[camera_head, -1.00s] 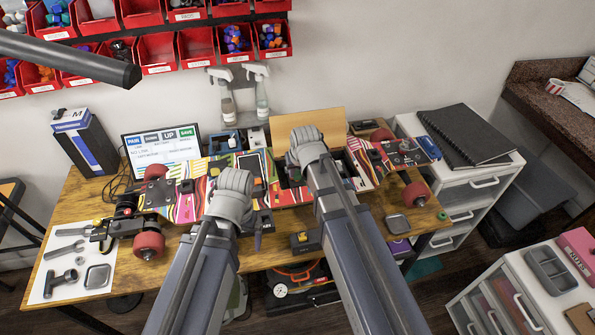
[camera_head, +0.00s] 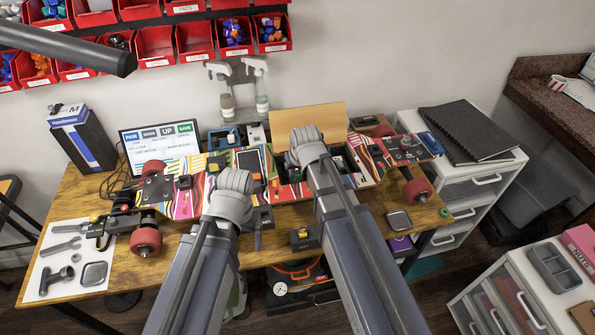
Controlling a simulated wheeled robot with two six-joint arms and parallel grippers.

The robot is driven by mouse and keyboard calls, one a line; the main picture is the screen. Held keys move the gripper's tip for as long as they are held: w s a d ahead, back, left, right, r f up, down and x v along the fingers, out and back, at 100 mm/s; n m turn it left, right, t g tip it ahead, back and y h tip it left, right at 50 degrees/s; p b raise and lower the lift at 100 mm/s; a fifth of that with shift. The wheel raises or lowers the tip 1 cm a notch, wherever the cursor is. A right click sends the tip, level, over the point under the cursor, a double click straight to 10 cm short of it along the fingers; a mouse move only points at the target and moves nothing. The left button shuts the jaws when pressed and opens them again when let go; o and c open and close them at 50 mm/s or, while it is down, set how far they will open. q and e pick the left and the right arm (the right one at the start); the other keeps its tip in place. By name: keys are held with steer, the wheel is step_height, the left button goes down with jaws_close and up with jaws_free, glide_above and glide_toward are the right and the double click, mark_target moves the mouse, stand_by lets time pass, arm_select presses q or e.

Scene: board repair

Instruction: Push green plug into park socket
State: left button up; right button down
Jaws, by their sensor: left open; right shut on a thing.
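A colourful skateboard deck (camera_head: 185,204) lies across the wooden table, with an open compartment in its middle right part. My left gripper (camera_head: 231,196) is over the front of the deck, left of the compartment; its jaws are open, with its fingertips hidden by the wrist. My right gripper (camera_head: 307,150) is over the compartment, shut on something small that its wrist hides. I cannot make out the green plug or the park socket, so I cannot tell whether they touch.
A screen (camera_head: 161,148) with coloured tabs stands at the back left. A white tool mat (camera_head: 50,284) lies front left. A yellow-topped black block (camera_head: 304,238) sits at the front edge. A small metal tray (camera_head: 398,220) lies at right. A white drawer unit (camera_head: 468,178) stands beside the table.

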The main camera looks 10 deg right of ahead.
mark_target(298, 177)
steer(key=shift+f+b, duration=1.65)
steer(key=shift+f, duration=0.05)
stand_by(2.3)
steer(key=shift+c, duration=1.5)
jaws_free()
steer(key=shift+r+p, duration=0.45)
steer(key=shift+r+p, duration=1.05)
steer(key=shift+r, duration=0.05)
steer(key=shift+r, duration=0.1)
step_height(298, 177, up, 6)
steer(key=p, duration=0.6)
